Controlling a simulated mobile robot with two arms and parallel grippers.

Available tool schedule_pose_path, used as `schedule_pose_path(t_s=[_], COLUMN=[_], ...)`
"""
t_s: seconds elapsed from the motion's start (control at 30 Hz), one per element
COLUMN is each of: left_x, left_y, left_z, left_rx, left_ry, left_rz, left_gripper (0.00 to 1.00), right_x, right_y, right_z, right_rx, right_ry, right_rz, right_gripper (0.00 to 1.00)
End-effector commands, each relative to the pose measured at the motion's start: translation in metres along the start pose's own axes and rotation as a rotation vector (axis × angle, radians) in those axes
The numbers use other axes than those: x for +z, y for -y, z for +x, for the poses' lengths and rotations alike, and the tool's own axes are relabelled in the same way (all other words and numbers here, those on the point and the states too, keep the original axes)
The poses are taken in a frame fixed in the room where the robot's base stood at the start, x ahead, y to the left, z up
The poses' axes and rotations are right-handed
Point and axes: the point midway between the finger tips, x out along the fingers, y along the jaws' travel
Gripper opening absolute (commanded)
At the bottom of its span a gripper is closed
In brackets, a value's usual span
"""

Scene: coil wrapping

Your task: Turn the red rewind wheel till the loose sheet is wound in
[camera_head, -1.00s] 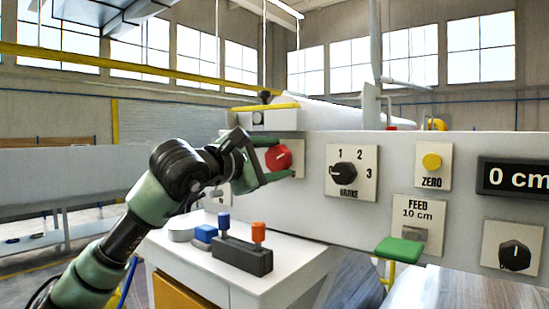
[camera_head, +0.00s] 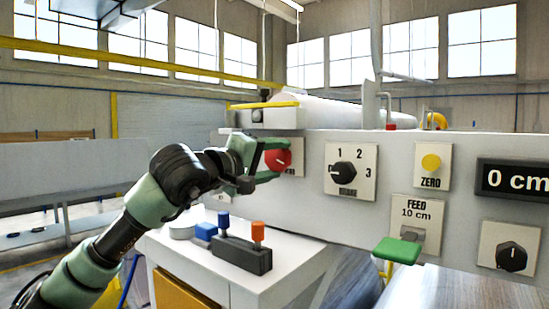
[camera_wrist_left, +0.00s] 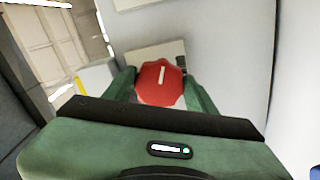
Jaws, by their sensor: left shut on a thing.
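The red rewind wheel (camera_head: 280,160) is a small red knob with a white mark, on a pale plate at the left of the machine's front panel. It also shows in the left wrist view (camera_wrist_left: 160,82), with the white mark near upright. My left gripper (camera_head: 276,160) is at the wheel with one green finger above it and one below. It is shut on the wheel, and in the left wrist view the fingers (camera_wrist_left: 161,92) stand at its two sides. I cannot make out a loose sheet for sure. My right gripper is not in view.
A brake knob (camera_head: 344,173), a yellow zero button (camera_head: 431,162) and a display (camera_head: 514,178) reading 0 cm are to the right. A green pad (camera_head: 397,250) juts out below the feed plate. A white stand (camera_head: 195,262) below my gripper bears a dark block (camera_head: 242,254).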

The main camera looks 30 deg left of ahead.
Motion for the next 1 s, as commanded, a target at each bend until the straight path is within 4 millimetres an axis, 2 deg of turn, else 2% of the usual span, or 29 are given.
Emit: schedule_pose_path(t_s=[0.3, 0.83, 0.87, 0.9, 1.0], left_x=[0.0005, 0.0007, 0.0007, 0.0007, 0.0006], left_y=[0.0016, 0.0023, 0.0023, 0.0023, 0.002], left_z=[0.0002, 0.0004, 0.0004, 0.0004, 0.0003], left_rx=[-0.002, -0.003, -0.003, -0.003, -0.003], left_ry=[0.001, 0.002, 0.002, 0.002, 0.002], left_rz=[0.114, 0.133, 0.133, 0.133, 0.133], left_gripper=[0.16, 0.16, 0.64, 0.76, 0.77], right_x=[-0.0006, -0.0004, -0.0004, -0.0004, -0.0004], right_y=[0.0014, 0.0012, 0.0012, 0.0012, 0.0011], right_z=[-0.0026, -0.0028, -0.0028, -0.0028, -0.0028], right_rx=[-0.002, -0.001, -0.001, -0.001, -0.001], right_ry=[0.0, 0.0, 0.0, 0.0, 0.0], right_rz=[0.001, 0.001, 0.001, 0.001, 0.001], right_gripper=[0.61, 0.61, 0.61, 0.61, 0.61])
